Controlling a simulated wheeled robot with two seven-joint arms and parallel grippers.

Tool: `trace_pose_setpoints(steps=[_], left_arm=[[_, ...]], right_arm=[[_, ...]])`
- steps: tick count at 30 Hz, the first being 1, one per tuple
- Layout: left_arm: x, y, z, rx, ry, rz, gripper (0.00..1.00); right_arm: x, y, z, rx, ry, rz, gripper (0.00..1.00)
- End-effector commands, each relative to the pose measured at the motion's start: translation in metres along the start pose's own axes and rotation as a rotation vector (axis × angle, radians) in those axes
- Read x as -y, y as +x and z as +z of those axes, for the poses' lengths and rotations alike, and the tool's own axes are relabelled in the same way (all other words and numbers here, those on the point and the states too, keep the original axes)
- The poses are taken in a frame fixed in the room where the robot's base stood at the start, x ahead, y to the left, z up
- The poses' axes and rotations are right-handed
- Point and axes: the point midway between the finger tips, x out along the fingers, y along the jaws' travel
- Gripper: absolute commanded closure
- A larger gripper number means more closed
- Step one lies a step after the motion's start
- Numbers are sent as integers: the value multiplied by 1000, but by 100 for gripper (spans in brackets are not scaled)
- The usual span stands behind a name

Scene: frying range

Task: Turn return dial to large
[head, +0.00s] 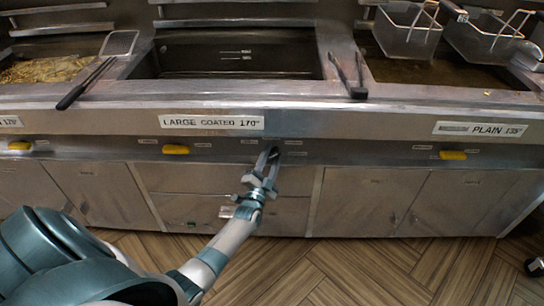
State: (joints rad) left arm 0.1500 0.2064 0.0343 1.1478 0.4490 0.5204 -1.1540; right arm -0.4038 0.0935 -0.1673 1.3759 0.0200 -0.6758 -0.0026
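The return dial (273,151) is a small dark knob on the fryer's front panel, below and to the right of the "LARGE COATED 170°" label (211,122). My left gripper (268,157) reaches up to it from below, with its fingertips at the dial and partly covering it. A narrow gap shows between the fingers, but I cannot tell whether they grip the dial. The dial's pointing direction is too small and covered to read. Small labels (294,143) sit around it. My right gripper is out of view.
Yellow handles (176,149) (453,155) sit on the same panel.

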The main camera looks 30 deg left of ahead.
Motion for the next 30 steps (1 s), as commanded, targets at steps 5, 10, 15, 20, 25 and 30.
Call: trace_pose_setpoints(steps=[5, 10, 15, 20, 25, 30], left_arm=[[0, 0, 0, 0, 0, 0, 74], [0, 0, 0, 0, 0, 0, 100], [0, 0, 0, 0, -4, -1, 100], [-1, -1, 0, 0, -25, -10, 100], [-2, -1, 1, 0, -84, -35, 100], [-2, -1, 1, 0, -182, -76, 100]], right_arm=[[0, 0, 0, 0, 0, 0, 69], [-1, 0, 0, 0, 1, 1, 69], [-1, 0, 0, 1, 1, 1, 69], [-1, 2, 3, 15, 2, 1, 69], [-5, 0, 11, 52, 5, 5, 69], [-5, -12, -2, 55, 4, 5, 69]])
